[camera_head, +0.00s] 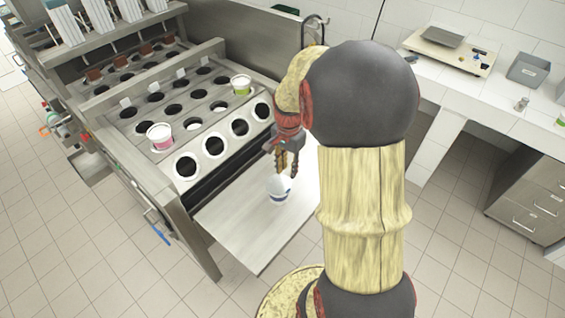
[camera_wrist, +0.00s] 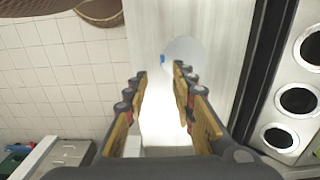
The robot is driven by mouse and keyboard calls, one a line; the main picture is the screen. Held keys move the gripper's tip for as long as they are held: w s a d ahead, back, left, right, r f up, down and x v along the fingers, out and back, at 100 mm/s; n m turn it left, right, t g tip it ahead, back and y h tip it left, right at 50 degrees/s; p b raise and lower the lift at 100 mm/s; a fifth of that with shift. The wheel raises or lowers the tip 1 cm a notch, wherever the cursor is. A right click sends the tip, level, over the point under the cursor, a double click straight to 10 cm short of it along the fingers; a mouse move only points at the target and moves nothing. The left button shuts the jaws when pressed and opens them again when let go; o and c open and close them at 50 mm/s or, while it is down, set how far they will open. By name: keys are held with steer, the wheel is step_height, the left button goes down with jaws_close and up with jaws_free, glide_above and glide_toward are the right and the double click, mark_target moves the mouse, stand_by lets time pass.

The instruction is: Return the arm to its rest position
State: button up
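My gripper (camera_head: 287,168) points down over the pale metal shelf at the front of the filling machine. In the wrist view its two fingers (camera_wrist: 160,72) are apart, with nothing held between them. A white cup (camera_head: 278,190) with a blue marking stands on the shelf just below the fingertips. The cup also shows in the wrist view (camera_wrist: 185,50), pale and washed out, beyond the fingertips and toward the right finger. I cannot tell whether a fingertip touches it. My arm is stretched forward and bent over the shelf.
The filling machine (camera_head: 150,190) with rows of round holes stands left of my arm. A pink-marked cup (camera_head: 160,137) and a green-marked cup (camera_head: 241,85) sit in it. A white counter (camera_head: 465,97) with a scale (camera_head: 447,48) is at the right. Tiled floor lies between.

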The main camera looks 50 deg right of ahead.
stand_by(0.3)
steer(key=s+a+r+n+t, duration=0.2)
steer(key=s+a+r+n, duration=0.2)
steer(key=a+r+n, duration=0.4)
steer(key=s+a+r+n+t+b, duration=0.1)
steer(key=s+a+r+n+t, duration=0.2)
steer(key=a+r+n, duration=0.6)
steer(key=s+a+r, duration=0.1)
steer(key=s+a, duration=0.1)
steer(key=a, duration=0.7)
steer(key=shift+s+r+t, duration=0.15)
steer(key=shift+r+t, duration=0.15)
steer(key=shift+r, duration=0.05)
